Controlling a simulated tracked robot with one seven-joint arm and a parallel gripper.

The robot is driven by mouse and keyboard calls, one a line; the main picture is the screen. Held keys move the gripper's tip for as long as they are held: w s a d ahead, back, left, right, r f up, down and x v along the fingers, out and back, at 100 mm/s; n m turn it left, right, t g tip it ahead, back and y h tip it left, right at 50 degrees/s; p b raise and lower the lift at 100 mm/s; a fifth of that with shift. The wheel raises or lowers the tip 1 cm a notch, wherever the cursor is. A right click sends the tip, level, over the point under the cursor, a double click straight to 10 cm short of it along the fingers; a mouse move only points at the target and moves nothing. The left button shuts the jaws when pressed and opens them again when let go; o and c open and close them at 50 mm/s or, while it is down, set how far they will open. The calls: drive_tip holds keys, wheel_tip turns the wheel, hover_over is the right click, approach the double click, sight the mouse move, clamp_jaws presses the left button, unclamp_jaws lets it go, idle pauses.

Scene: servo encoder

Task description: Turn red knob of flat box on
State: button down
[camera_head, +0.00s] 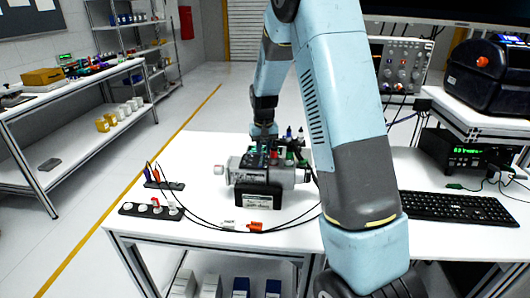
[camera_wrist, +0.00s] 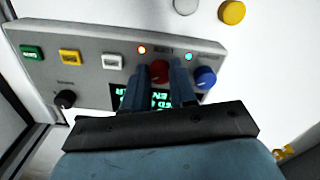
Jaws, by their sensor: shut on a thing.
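The flat box (camera_wrist: 90,48) is a light grey panel across the top of the wrist view. It bears a red knob (camera_wrist: 160,70), a blue knob (camera_wrist: 205,77), a black knob (camera_wrist: 65,99) and a dark display (camera_wrist: 186,98) with green text, partly hidden by my fingers. An orange light (camera_wrist: 141,49) and a cyan light (camera_wrist: 188,57) glow above the knobs. My gripper (camera_wrist: 160,72) is shut on the red knob, one finger on each side. In the head view I cannot make out the box or the knob behind my arm and the motor.
Green (camera_wrist: 31,52), yellow (camera_wrist: 69,57) and white (camera_wrist: 112,62) buttons sit left on the panel. In the head view a grey motor (camera_head: 301,175) on a black stand, cables and a power strip (camera_head: 150,210) occupy the bench. A keyboard (camera_head: 460,207) lies right.

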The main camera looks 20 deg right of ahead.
drive_tip(key=shift+w+r, duration=0.15)
drive_tip(key=shift+w, duration=0.05)
drive_tip(key=c, duration=0.9)
unclamp_jaws()
drive_tip(key=shift+s, duration=0.1)
wheel_tip(320, 180, up, 14)
drive_tip(key=shift+f, duration=0.25)
drive_tip(key=s+r+t, duration=0.1)
drive_tip(key=s+r, duration=0.4)
drive_tip(key=s, duration=0.4)
drive_tip(key=s+r+t, duration=0.2)
drive_tip(key=s+r, duration=0.4)
drive_tip(key=s, duration=0.2)
drive_tip(key=s+t, duration=0.2)
drive_tip(key=s, duration=1.6)
drive_tip(key=shift+s+d+f+n+t, duration=0.2)
drive_tip(key=shift+s+f+n+t, duration=0.1)
drive_tip(key=shift+n, duration=0.1)
